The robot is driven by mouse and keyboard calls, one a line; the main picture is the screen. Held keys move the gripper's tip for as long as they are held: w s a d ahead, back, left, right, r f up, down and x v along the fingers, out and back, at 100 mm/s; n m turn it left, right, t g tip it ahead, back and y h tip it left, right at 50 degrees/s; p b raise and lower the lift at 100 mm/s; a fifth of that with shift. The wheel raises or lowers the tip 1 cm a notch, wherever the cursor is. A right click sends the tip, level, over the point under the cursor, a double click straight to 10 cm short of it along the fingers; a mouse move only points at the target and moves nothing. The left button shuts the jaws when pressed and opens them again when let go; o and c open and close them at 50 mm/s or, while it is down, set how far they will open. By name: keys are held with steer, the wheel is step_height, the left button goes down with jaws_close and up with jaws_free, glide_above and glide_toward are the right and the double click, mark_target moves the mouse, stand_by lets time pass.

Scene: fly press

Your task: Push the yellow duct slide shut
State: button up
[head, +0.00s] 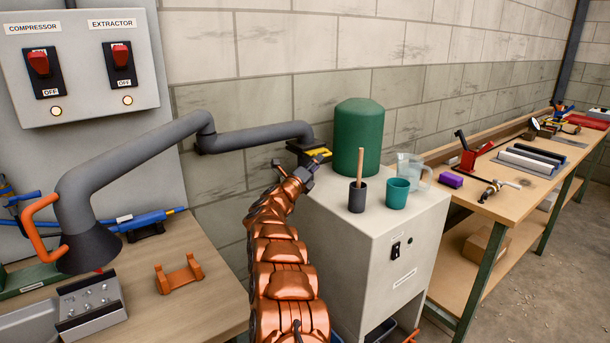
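The yellow duct slide (319,152) is a small flat piece. It shows at the right end of the grey extraction duct (255,137), by a dark fitting above the left part of the white cabinet. My copper-coloured arm reaches up from the bottom middle to this spot. My gripper (308,166) is dark and small at the arm's far end, just below and in front of the slide. It covers part of the slide and fitting. I cannot tell whether it touches the slide, or whether its fingers are open or shut.
On the white cabinet (375,250) stand a green tank (358,135), a dark cup with a stick (357,196), a teal mug (397,193) and a clear jug (414,170). The duct hood (88,248) hangs over the left bench. A switch panel (85,70) is above.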

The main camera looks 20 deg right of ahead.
steer(key=v, duration=0.6)
steer(key=shift+s+a, duration=0.15)
steer(key=shift+a, duration=0.1)
steer(key=shift+r, duration=0.15)
stand_by(0.3)
